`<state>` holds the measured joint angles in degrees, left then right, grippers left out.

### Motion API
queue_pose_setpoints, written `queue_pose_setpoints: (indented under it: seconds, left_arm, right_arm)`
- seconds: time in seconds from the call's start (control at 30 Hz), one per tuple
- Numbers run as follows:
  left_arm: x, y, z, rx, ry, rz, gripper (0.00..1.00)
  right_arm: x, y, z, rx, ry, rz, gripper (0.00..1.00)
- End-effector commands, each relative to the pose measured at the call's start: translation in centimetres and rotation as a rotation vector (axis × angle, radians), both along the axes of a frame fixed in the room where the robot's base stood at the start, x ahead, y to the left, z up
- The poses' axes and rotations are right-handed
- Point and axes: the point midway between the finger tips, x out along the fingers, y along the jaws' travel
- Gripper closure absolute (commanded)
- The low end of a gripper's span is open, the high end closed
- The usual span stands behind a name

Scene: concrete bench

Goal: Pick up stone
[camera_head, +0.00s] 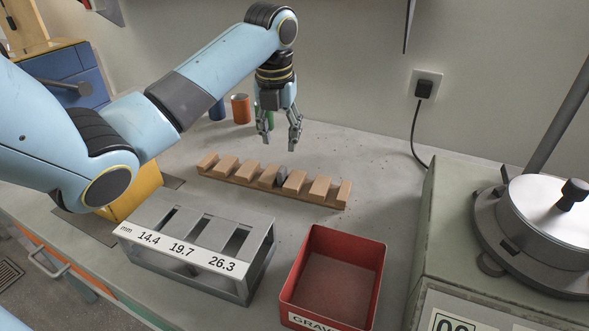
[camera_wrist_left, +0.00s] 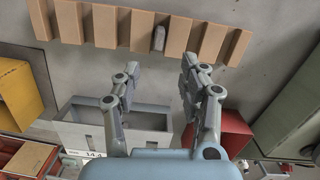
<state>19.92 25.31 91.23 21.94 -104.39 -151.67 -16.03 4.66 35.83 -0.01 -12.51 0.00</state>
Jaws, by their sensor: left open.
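The stone (camera_head: 281,174) is small and grey. It sits in a gap between blocks of the wooden slotted rack (camera_head: 244,172) near the middle of the bench, and also shows in the left wrist view (camera_wrist_left: 159,38). My left gripper (camera_head: 280,139) points down above and behind the rack, apart from the stone, open and empty. In the left wrist view its two fingers (camera_wrist_left: 158,68) are spread, with the stone beyond them. My right gripper is in neither view.
A grey sizing gauge (camera_head: 190,268) marked 14.4, 19.7 and 26.3 mm stands at the front. A red bin (camera_head: 370,262) is right of it. Orange (camera_head: 241,109) and blue cans stand behind the rack. A machine with a metal lid (camera_head: 545,205) fills the right.

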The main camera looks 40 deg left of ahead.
Motion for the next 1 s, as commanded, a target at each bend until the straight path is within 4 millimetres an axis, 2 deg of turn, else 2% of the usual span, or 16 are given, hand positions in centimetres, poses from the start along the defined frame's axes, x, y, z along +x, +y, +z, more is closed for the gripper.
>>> queue_pose_setpoints:
  seconds: [0.1,0.3,0.37,0.7,0.97,1.0]
  left_arm:
    - [0.1,0.0,-2.3,-0.003,0.005,0.001,0.57]
    - [0.4,0.2,-4.5,-0.002,0.003,0.001,0.57]
    - [0.5,0.3,-4.9,-0.002,0.003,0.001,0.57]
    - [1.2,0.7,-9.5,-0.001,0.003,0.000,0.57]
    - [1.2,0.7,-9.7,0.000,0.001,-0.001,0.57]
    - [1.2,0.7,-9.7,0.000,0.001,-0.001,0.61]
  right_arm:
    - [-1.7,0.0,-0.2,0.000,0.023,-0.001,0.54]
    - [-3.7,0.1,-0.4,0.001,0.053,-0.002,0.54]
    - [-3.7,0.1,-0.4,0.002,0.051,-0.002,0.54]
    - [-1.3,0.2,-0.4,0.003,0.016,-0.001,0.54]
    - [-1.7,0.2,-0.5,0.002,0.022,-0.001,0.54]
    - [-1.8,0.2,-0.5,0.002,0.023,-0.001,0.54]
